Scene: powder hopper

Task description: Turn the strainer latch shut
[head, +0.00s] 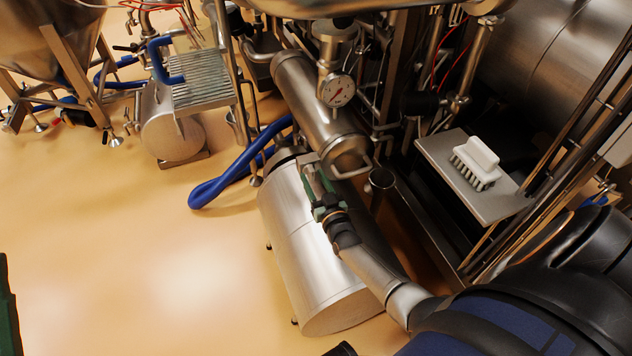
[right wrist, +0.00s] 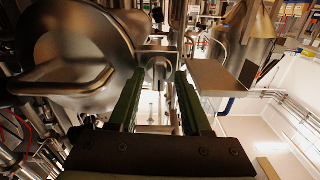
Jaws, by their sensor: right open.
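The strainer appears to be the steel cylinder (head: 312,95) slanting through the middle of the head view, with a rounded end and a bent metal handle (head: 358,168) at its lower end. In the right wrist view a large rounded steel end (right wrist: 75,50) with a handle bar (right wrist: 65,87) fills the left. My right gripper (head: 311,170) is open, its green fingers just left of the cylinder's lower end. In the wrist view a small metal fitting (right wrist: 158,62), possibly the latch, shows between the fingertips; contact cannot be told. A green piece at the left edge seems my left gripper (head: 7,305).
A steel drum-like housing (head: 300,235) lies below my right gripper. A pressure gauge (head: 338,91) stands above the cylinder's end. A white brush (head: 476,160) rests on a metal shelf (head: 505,205) at right. A blue hose (head: 215,187) loops at left. The tan floor at left is clear.

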